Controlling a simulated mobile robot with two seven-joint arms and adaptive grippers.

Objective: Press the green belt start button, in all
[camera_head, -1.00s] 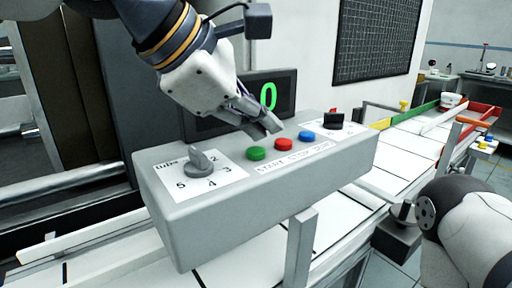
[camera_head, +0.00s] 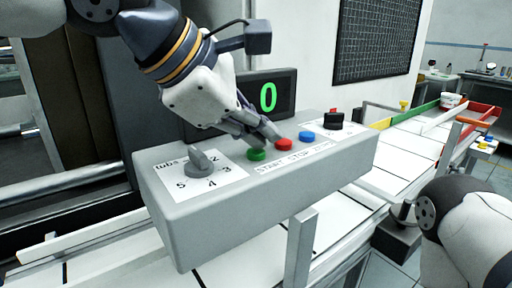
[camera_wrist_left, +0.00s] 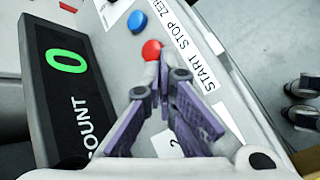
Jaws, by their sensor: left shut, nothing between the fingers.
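The green start button (camera_head: 257,155) is on top of the grey control box, left of the red button (camera_head: 284,145) and the blue button (camera_head: 306,136). My left gripper (camera_head: 268,138) is shut and empty, its fingertips low over the box, just behind and above the green button, partly covering its upper edge. I cannot tell whether they touch it. In the left wrist view the shut fingers (camera_wrist_left: 165,75) hide the green button, and the red button (camera_wrist_left: 151,50) shows just beyond the tips.
The box has a selector knob (camera_head: 199,163) at its left and a black switch (camera_head: 334,121) at its right. A display (camera_head: 268,97) reading 0 stands behind it. The conveyor (camera_head: 400,150) runs below and to the right. My right arm shows at lower right, its fingers out of view.

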